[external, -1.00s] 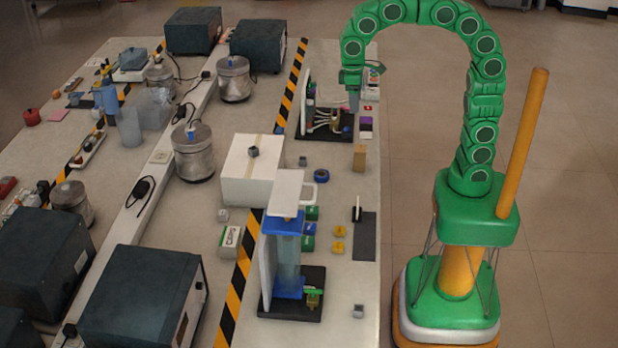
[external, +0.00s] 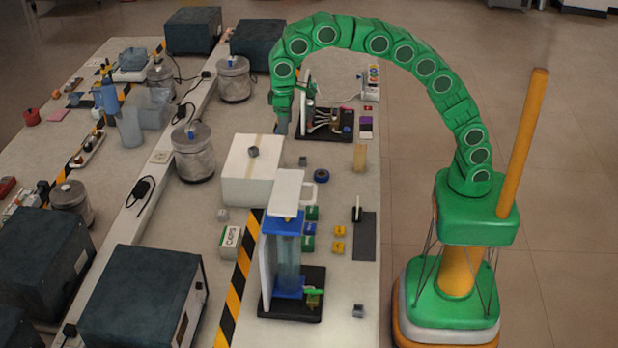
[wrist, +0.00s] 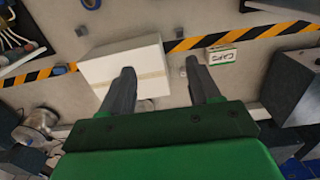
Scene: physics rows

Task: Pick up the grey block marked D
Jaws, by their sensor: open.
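Several small grey blocks are in view, and I cannot read a letter on any of them. One (external: 223,214) lies below the box, seemingly also in the wrist view (wrist: 184,71). Another (external: 358,311) lies near the table's front right. My gripper (external: 283,130) is open and empty, pointing down above the table beyond the white box. In the wrist view its fingers (wrist: 164,82) are apart, overlapping the box.
The white box (external: 240,187) stands close to my gripper. A board with cables (external: 325,133) is right of it. A tall blue and white stand (external: 288,262) is nearer the front. A metal canister (external: 194,160) stands left. The table's right strip has some free room.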

